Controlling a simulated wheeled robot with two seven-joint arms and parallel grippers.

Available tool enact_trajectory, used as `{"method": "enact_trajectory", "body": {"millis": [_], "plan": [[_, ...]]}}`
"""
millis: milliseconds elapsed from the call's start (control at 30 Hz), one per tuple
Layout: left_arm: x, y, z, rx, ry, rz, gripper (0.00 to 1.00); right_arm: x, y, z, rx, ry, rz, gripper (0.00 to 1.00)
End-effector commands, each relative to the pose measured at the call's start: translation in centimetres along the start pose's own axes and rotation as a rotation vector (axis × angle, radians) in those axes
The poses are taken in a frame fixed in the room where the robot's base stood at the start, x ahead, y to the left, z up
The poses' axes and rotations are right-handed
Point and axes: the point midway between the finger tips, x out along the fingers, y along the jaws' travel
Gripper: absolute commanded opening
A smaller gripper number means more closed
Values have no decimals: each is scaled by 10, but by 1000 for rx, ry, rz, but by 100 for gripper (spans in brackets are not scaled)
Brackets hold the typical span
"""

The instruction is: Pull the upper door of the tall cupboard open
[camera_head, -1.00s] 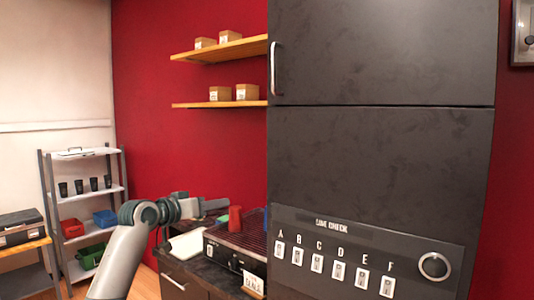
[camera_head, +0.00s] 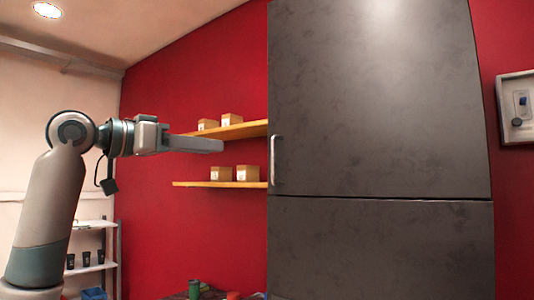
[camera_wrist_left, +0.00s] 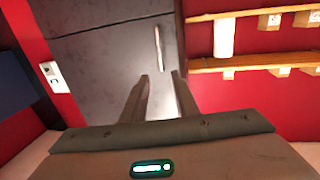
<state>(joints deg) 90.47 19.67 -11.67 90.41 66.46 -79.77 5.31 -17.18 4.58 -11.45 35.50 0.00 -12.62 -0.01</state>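The tall dark grey cupboard has its upper door (camera_head: 380,100) shut, with a thin seam between it and the lower panel (camera_head: 380,240). A vertical silver handle (camera_head: 273,161) sits at the door's lower left edge. My left gripper (camera_head: 222,146) is to the left of the handle, at about its height in the picture, apart from it and in front of the shelves. In the left wrist view, the fingers (camera_wrist_left: 161,75) are spread with nothing between them, and the handle (camera_wrist_left: 158,48) shows beyond their tips. My right gripper is in neither current view.
Two wooden shelves (camera_head: 205,184) with small boxes are on the red wall left of the cupboard. A framed wall panel (camera_head: 518,108) hangs to its right. A white rack (camera_head: 92,268) with black cups stands low at left. The space before the upper door looks clear.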

Motion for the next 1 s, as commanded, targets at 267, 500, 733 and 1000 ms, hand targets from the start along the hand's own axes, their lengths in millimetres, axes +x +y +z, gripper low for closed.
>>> {"method": "enact_trajectory", "body": {"millis": [267, 500, 733, 1000], "plan": [[7, 0, 0, -1, -1, 1, 27, -3, 0, 0, 0, 0, 0, 31], [32, 0, -2, -3, -1, 2, 27, -15, 0, -2, 0, 1, 0, 31], [72, 0, -3, -4, -2, 2, 27, -33, -1, -4, 1, 1, -1, 31], [120, 0, -3, -3, -2, 2, 27, -55, 0, -6, 1, 1, -1, 31]]}}
